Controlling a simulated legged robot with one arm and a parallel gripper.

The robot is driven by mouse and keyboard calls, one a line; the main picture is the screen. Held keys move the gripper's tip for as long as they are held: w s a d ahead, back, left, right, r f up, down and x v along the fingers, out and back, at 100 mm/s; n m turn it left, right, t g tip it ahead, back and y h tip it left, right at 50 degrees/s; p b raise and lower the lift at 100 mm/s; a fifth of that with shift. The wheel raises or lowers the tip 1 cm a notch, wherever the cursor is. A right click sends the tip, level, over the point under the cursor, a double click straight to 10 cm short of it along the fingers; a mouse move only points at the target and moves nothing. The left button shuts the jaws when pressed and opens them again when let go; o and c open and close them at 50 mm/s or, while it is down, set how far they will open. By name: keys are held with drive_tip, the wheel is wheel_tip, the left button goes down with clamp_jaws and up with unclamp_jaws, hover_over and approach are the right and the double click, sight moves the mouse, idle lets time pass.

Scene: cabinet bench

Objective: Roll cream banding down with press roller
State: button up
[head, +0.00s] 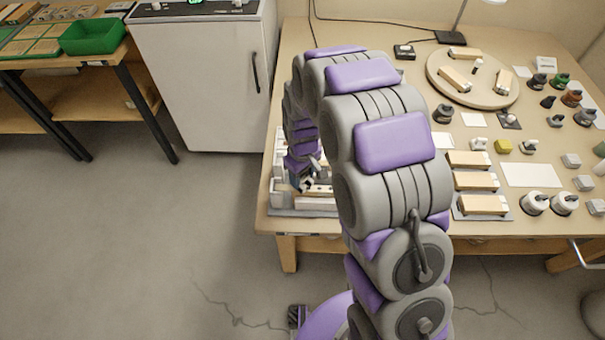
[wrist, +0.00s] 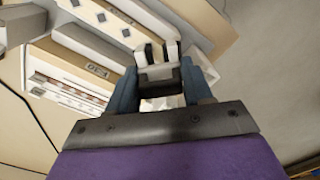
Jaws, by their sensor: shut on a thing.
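In the wrist view, my gripper (wrist: 160,88) is shut on a small tool with a dark body and a pale forked end, which looks like the press roller (wrist: 158,70). The tool sits over a light wooden piece with dark inlaid diamonds (wrist: 102,17). I cannot make out the cream banding as a separate strip, and the contact under the tool is hidden. In the head view, my gripper (head: 306,184) is low over the work fixture (head: 300,208) at the bench's left front corner. My arm hides part of that fixture.
The bench (head: 290,80) carries a round turntable (head: 440,88) with wooden blocks at the back. Bottles, jars and more blocks (head: 483,205) stand to the right.

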drive_tip(key=shift+a, duration=0.15)
drive_tip(key=shift+f, duration=1)
idle(0.4)
drive_tip(key=shift+s+d+p, duration=0.1)
drive_tip(key=shift+d+p, duration=0.45)
drive_tip(key=shift+d, duration=1.9)
drive_tip(key=shift+s+d+f+p, duration=0.1)
drive_tip(key=shift+s+d+p, duration=0.1)
drive_tip(key=shift+d, duration=0.8)
drive_tip(key=shift+s+d+f+p, duration=0.1)
drive_tip(key=shift+d+p, duration=0.1)
drive_tip(key=shift+d, duration=0.75)
drive_tip(key=shift+d+r+p, duration=0.2)
drive_tip(key=shift+d+p, duration=0.45)
drive_tip(key=shift+d, duration=2.1)
drive_tip(key=shift+w+a+r+p, duration=0.1)
drive_tip(key=shift+a+p, duration=0.15)
drive_tip(key=shift+a, duration=0.9)
drive_tip(key=shift+w+a+f+p, duration=0.1)
drive_tip(key=shift+a+p, duration=0.1)
drive_tip(key=shift+a, duration=1)
drive_tip(key=shift+w+a+r+p, duration=0.1)
drive_tip(key=shift+a+p, duration=0.15)
drive_tip(key=shift+a, duration=0.9)
drive_tip(key=shift+a+p, duration=0.6)
drive_tip(key=shift+a, duration=3.05)
drive_tip(key=shift+w, duration=0.1)
